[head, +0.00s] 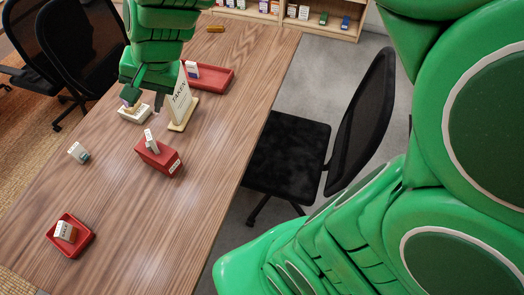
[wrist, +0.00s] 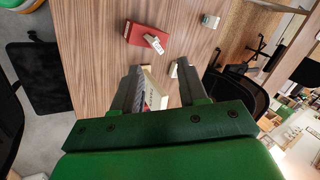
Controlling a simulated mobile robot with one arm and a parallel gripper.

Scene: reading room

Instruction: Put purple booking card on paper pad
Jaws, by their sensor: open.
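The white sign (head: 179,100) stands close right of my gripper. A red tray (head: 218,82) lies behind it. A red box (head: 158,157) with a white card, a small white-and-teal block (head: 77,151) and another red tray (head: 77,245) are nearer. Wooden table (head: 110,200) between them is clear.

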